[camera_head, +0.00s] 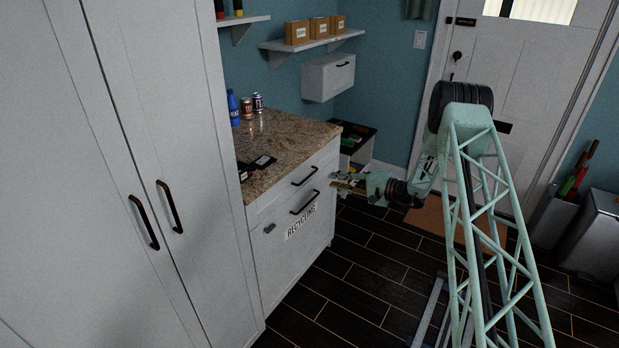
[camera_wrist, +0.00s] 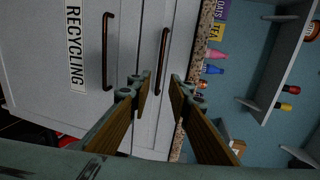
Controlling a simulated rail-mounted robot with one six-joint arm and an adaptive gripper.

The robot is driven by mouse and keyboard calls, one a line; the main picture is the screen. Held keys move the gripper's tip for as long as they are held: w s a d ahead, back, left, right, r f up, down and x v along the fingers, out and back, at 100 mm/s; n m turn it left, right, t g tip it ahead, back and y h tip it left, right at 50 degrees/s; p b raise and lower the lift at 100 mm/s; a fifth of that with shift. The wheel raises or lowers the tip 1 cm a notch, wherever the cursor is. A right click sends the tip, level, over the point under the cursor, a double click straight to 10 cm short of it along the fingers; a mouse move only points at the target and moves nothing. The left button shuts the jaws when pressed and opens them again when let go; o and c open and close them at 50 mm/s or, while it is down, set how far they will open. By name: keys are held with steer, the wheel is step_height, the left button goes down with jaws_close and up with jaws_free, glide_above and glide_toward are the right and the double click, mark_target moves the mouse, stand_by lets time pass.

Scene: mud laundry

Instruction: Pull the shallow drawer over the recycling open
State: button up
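The shallow drawer (camera_head: 275,204) is a white front just under the granite counter, with a black bar handle (camera_head: 305,176). It looks shut. Below it is the recycling front (camera_head: 268,248), with its own black handle (camera_head: 304,202) and a RECYCLING label (camera_head: 301,222). My gripper (camera_head: 342,182) is in front of the cabinet, to the right of both handles. In the wrist view, turned sideways, my gripper (camera_wrist: 160,88) is open and empty. The drawer handle (camera_wrist: 162,60) lies ahead, lined up between the fingertips, apparently apart from them. The recycling handle (camera_wrist: 108,50) is to the left.
Cans and a blue bottle (camera_head: 233,108) stand on the counter (camera_head: 290,140). A tall white cupboard (camera_head: 110,180) stands at left. The dark floor (camera_head: 350,285) before the cabinet is clear.

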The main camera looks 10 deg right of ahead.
mark_target(310, 176)
steer(key=shift+b+x, duration=0.65)
steer(key=shift+x, duration=6.25)
steer(key=shift+c, duration=0.2)
jaws_close()
